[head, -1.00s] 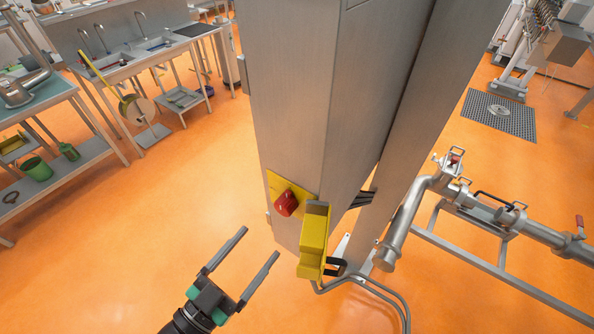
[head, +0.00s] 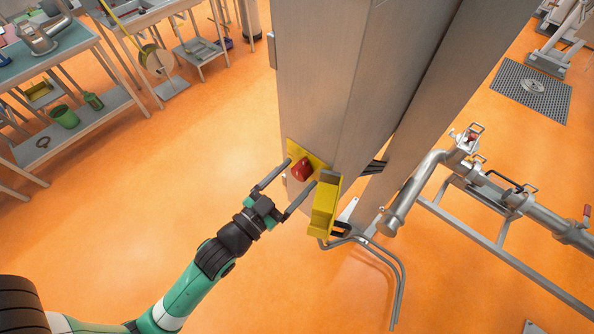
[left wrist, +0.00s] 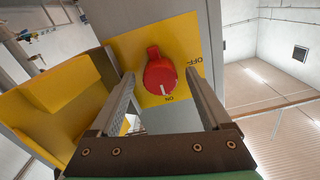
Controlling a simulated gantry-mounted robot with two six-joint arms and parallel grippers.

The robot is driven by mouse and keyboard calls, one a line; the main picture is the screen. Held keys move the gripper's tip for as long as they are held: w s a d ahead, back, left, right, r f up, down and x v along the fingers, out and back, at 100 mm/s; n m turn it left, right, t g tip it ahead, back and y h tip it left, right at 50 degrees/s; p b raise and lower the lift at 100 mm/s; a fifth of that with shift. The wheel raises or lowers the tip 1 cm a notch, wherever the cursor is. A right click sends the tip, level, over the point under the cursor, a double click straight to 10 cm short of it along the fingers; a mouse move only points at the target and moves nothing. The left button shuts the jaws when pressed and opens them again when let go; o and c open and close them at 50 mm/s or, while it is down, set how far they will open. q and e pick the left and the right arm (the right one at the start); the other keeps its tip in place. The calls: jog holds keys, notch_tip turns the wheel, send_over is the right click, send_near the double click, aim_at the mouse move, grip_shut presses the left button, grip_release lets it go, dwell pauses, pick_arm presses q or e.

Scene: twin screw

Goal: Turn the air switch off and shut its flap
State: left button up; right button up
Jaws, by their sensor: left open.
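The red switch knob (head: 302,169) sits on a yellow plate (head: 322,161) on the metal cabinet. In the left wrist view the red knob (left wrist: 161,74) has its white mark pointing down at the "ON" label; "OFF" is to the right. The yellow flap (head: 324,208) stands open beside the plate, and it fills the left side of the left wrist view (left wrist: 45,105). My left gripper (head: 303,172) is open, its fingers reaching toward the plate on either side of the knob. I cannot tell whether they touch it. My right gripper is out of view.
The tall metal cabinet (head: 325,75) rises behind the switch. Bent pipes (head: 385,258) run just below and right of the flap. A steel pipe with valves (head: 480,185) lies further right. The orange floor to the left is clear, with a shelved table beyond (head: 85,125).

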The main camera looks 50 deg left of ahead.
pick_arm(q)
jog(key=shift+w+a, duration=0.1)
jog(key=shift+w, duration=0.35)
grip_shut()
